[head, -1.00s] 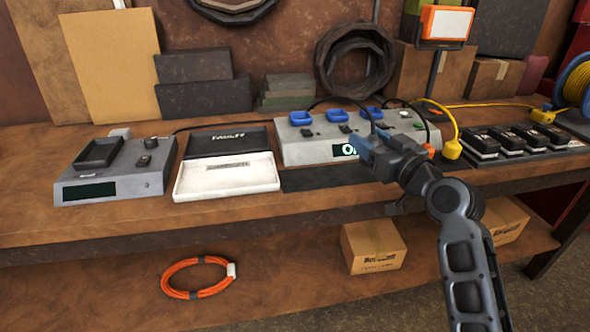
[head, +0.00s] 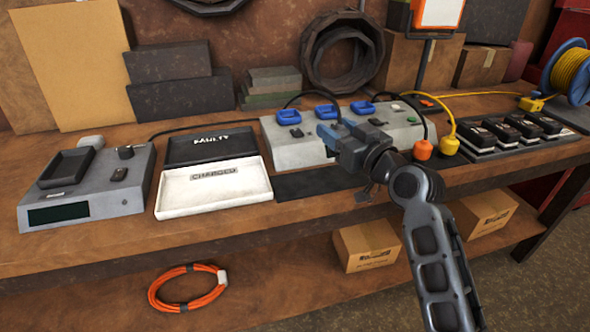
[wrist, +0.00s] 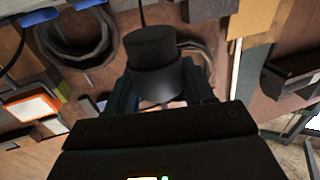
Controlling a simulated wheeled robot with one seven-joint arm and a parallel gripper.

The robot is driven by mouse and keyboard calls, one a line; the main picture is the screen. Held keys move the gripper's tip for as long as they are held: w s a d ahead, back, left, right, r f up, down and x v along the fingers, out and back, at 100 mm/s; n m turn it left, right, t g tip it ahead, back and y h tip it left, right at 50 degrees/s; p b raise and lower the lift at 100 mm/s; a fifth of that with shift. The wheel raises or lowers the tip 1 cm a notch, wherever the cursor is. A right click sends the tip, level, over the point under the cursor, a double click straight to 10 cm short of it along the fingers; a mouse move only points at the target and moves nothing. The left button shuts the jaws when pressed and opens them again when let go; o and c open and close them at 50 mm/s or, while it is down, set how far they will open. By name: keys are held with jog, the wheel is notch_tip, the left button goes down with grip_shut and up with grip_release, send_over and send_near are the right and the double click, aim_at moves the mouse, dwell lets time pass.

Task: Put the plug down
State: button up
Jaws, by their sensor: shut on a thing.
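My gripper (head: 340,140) is shut on a black plug (wrist: 155,62), which shows between the fingers in the wrist view. A thin dark cable runs up from the plug. In the head view the fingers and wrist mostly hide the plug. My gripper is in front of the grey charging station (head: 300,154) with blue-rimmed bays and covers the middle of its front. I cannot tell whether the plug touches anything. An orange plug (head: 422,150) and a yellow plug (head: 449,144) are at the station's right end.
A white "CHARGED" tray (head: 213,202) and black "FAULTY" tray (head: 210,147) lie left of the station. A grey tester (head: 85,205) stands farther left. Black batteries (head: 505,132) sit at right. A dark mat (head: 315,186) lies bare at the front of the bench.

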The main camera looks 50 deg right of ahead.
jog(key=w+a+f, duration=0.1)
jog(key=w, duration=0.1)
jog(key=w+a+f+p, duration=0.1)
jog(key=w+a+f, duration=0.1)
jog(key=w+a+f+p, duration=0.1)
jog(key=w+a+f, duration=0.1)
jog(key=w, duration=0.1)
jog(key=shift+a, duration=0.1)
jog(key=shift+a+f, duration=0.15)
jog(key=shift+f, duration=0.15)
jog(key=shift+f+b, duration=0.35)
jog(key=shift+f, duration=1.3)
jog(key=shift+f, duration=0.2)
jog(key=o, duration=1.1)
